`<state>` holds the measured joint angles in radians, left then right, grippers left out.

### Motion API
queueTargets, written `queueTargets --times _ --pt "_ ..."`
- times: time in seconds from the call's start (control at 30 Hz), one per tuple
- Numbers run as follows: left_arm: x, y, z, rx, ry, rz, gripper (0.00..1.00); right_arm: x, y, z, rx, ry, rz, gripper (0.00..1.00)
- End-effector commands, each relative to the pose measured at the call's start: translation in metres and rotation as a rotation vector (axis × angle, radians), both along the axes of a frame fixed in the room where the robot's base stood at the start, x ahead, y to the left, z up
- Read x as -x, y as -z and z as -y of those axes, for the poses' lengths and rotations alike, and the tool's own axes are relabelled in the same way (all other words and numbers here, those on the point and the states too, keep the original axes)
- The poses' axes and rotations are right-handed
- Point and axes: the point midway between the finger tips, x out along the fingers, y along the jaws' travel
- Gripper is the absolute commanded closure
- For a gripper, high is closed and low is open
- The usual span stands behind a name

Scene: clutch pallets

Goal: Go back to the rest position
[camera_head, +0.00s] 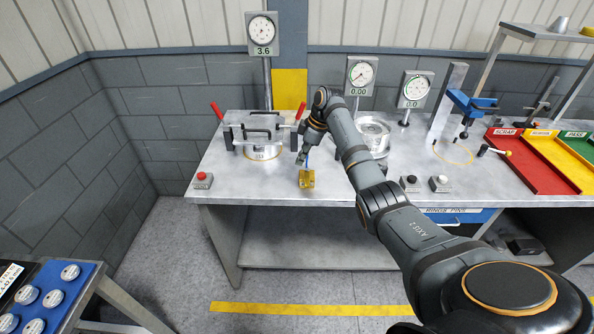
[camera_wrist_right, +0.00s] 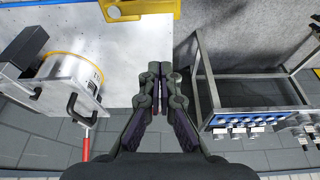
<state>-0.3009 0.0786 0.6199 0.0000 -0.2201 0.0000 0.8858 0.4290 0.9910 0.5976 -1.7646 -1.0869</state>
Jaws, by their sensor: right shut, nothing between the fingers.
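My right arm reaches from the lower right over the grey metal table (camera_head: 226,176). My right gripper (camera_head: 301,159) is above the table's front part, right of the clamp fixture, and near a small yellow object (camera_head: 307,178). In the right wrist view its fingers (camera_wrist_right: 161,72) are together with nothing between them. My left gripper is not in view.
The clamp fixture (camera_head: 262,153) with red handles stands left of my gripper. A round metal part (camera_head: 373,131) is behind my forearm. Red, yellow and green trays (camera_head: 526,172) lie right. A blue tray (camera_head: 43,309) holds several discs.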

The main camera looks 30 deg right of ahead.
Motion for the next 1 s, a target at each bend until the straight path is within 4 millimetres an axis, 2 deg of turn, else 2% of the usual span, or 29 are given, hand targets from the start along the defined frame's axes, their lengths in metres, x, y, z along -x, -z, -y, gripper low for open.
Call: queueTargets --times 0.2,0.67,0.77,0.83,0.93,1.0 --pt "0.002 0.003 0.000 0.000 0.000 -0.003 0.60 0.002 -0.008 0.002 -0.001 0.000 -0.001 1.00" --pt "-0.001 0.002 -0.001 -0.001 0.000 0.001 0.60 0.002 -0.006 0.002 0.001 0.001 -0.001 1.00" --pt "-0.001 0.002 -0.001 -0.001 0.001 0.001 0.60 0.010 0.014 -0.006 0.026 0.023 -0.018 1.00" --pt "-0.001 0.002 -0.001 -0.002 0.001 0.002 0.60 0.026 0.044 -0.018 0.064 0.064 -0.040 1.00" --pt "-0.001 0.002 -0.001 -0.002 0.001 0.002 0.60 0.064 0.095 -0.043 0.126 0.157 -0.060 1.00" --pt "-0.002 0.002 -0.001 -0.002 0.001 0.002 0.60 0.098 0.125 -0.062 0.155 0.238 -0.061 1.00"
